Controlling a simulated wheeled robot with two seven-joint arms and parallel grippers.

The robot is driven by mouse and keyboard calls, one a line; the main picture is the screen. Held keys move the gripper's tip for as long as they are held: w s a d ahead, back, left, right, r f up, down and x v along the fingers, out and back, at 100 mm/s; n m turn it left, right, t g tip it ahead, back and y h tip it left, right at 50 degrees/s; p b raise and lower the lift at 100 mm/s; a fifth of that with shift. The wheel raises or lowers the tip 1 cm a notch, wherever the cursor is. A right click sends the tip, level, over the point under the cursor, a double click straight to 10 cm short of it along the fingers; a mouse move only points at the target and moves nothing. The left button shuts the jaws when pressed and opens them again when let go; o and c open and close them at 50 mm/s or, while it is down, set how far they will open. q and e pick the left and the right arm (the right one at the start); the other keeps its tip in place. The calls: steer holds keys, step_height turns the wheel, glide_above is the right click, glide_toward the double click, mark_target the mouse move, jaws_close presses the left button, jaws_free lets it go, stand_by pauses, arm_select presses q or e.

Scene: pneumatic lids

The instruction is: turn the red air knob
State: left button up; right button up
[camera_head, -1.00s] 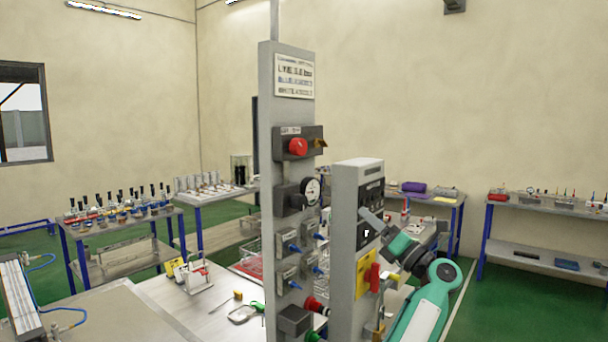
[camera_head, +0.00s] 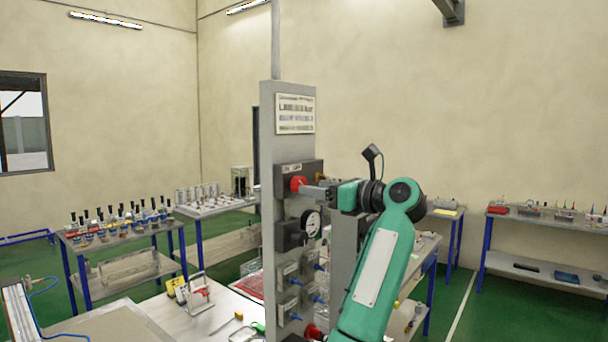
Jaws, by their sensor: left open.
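The red air knob (camera_head: 297,184) sits on a dark block high on the grey upright panel (camera_head: 268,130), under a white label plate. My left gripper (camera_head: 308,190) reaches in from the right with its fingers at the knob. The fingers overlap the knob's right side, and its left part stays visible. The jaws are open; I cannot tell whether they touch the knob. My green and white left arm hides much of the shorter grey column behind it. My right gripper is not in view.
A round pressure gauge (camera_head: 310,223) sits just below the knob block. Small blue-tipped valves (camera_head: 318,267) are lower on the panel. A white worktable (camera_head: 205,312) with tools spreads to the left.

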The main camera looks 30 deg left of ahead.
arm_select(q)
steer(key=a+p, duration=0.1)
steer(key=a, duration=0.1)
steer(key=a+p, duration=0.1)
steer(key=a, duration=0.1)
steer(key=shift+w+a, duration=0.2)
steer(key=shift+a, duration=0.15)
steer(key=c, duration=1)
